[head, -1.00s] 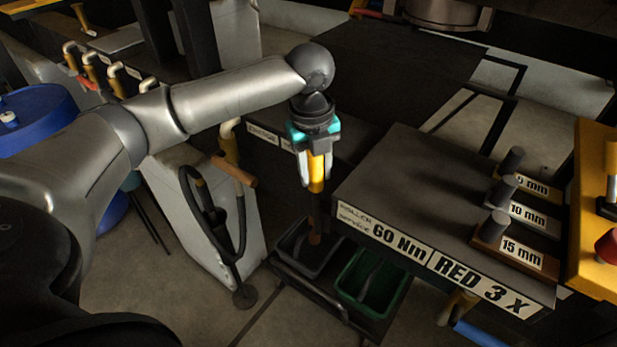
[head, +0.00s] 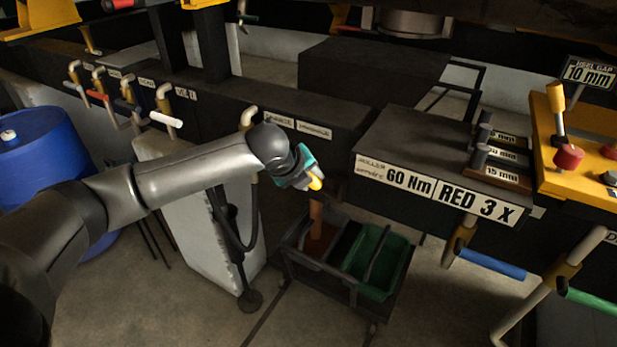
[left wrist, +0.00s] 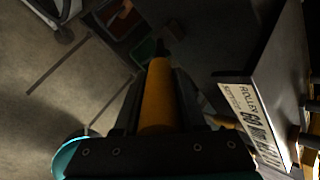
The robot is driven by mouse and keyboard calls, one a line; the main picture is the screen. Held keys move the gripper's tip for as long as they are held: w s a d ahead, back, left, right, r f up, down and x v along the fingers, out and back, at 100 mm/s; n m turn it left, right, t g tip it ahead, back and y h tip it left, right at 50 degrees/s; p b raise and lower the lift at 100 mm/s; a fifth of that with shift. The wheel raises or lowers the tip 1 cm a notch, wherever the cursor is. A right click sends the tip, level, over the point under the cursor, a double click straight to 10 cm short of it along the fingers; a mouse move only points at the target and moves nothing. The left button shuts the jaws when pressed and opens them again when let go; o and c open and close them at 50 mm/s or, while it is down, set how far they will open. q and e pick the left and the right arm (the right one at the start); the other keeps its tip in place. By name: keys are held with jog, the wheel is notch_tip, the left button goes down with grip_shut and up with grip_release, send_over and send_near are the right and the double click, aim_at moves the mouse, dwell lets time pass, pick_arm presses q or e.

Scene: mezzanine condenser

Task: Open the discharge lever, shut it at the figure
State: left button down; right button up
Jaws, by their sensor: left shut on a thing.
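My left gripper (head: 308,181) is shut on a yellow lever handle. Only the handle's yellow end (head: 316,184) shows in the head view. In the left wrist view, the yellow bar (left wrist: 157,100) runs between the two dark fingers. Just below the gripper a brown column (head: 316,214) stands over the left bin; I cannot tell whether it is a chute or falling material. That bin (head: 302,259) shows brown-orange inside. The lever's pivot is hidden. My right gripper is not in view.
A green bin (head: 362,285) sits beside the left bin in a dark cart. A dark block (head: 400,140) to the right carries "60 Nm" and "RED 3 X" plates. A "10 mm" sign (head: 588,74) stands at far right. A blue drum (head: 40,165) stands left.

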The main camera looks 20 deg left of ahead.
pick_arm(q)
jog(key=shift+s+a+f+t+b, duration=0.1)
jog(key=shift+s+f+t+b, duration=1.2)
jog(key=shift+s+f, duration=0.25)
jog(key=c, duration=0.5)
grip_release()
jog(key=shift+s, duration=0.1)
jog(key=p+v, duration=0.1)
jog(key=v, duration=1.4)
jog(key=shift+a, duration=0.15)
